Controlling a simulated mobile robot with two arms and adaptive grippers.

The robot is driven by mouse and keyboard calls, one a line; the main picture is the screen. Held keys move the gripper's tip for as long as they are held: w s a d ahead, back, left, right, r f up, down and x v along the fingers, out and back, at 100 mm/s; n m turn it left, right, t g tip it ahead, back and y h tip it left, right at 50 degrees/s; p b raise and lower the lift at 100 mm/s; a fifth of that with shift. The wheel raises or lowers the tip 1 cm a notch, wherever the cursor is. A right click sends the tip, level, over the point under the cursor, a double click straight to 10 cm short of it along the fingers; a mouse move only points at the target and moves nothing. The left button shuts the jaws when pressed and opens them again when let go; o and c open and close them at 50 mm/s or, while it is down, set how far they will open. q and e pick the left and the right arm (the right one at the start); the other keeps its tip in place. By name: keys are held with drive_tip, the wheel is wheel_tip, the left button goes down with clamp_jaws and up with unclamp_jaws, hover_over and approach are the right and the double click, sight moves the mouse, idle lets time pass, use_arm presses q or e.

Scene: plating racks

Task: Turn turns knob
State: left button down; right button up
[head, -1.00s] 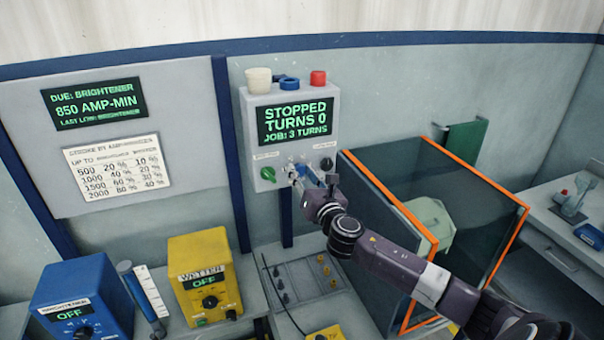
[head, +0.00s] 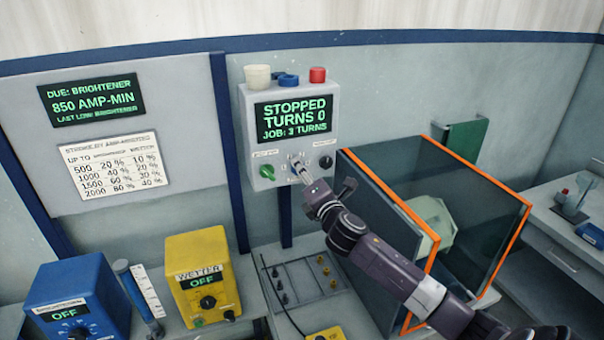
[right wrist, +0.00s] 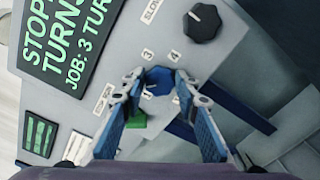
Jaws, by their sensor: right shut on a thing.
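The turns knob, a blue dial (right wrist: 160,75) with a pale pointer mark, sits in the middle of the control box's lower face, with printed numbers around it. My right gripper (head: 298,170) reaches it from the lower right and is shut on it, one finger on each side, as the right wrist view (right wrist: 158,88) shows. In the head view the knob is mostly hidden by the fingers. The box screen (head: 294,119) reads STOPPED, TURNS 0, JOB: 3 TURNS. My left gripper is not in view.
White, blue and red caps top the box. An orange-edged clear tank (head: 480,165) stands close on the right. Yellow (head: 203,255) and blue (head: 100,285) units stand below left.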

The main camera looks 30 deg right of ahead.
drive_tip(key=shift+f+m+b, duration=0.15)
drive_tip(key=shift+f+m, duration=0.05)
drive_tip(key=shift+m, duration=3.45)
drive_tip(key=shift+f+m+b, duration=0.15)
drive_tip(key=shift+m, duration=3.5)
drive_tip(key=o, duration=1.2)
drive_tip(key=shift+c, duration=0.2)
drive_tip(key=v, duration=1.2)
